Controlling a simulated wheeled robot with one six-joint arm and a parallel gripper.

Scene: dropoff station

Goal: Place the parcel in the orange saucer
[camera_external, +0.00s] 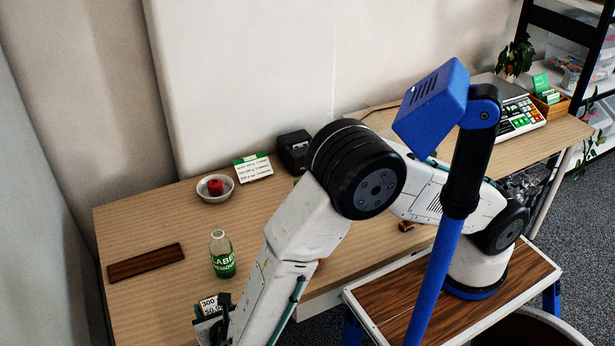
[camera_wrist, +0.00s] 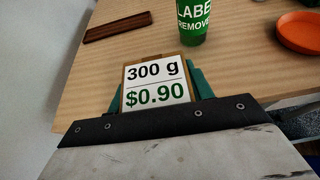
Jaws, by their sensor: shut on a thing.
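The parcel (camera_wrist: 156,84) has a white label reading "300 g" and "$0.90" and a brown edge. My gripper (camera_wrist: 163,96), with green fingers on both sides of the parcel, is shut on it. In the external view the parcel (camera_external: 209,305) is at the near left of the desk, held by my gripper (camera_external: 213,322), partly hidden by the arm. The orange saucer (camera_wrist: 300,33) lies on the desk at the upper right of the wrist view, apart from the parcel and cut off by the frame. It is not visible in the external view.
A green label remover bottle (camera_external: 222,256) stands on the desk close beyond the parcel; it also shows in the wrist view (camera_wrist: 193,24). A dark wooden strip (camera_external: 145,263) lies at left. A bowl (camera_external: 204,194) with a red item, a sign (camera_external: 253,168) and a black device (camera_external: 293,153) stand farther back.

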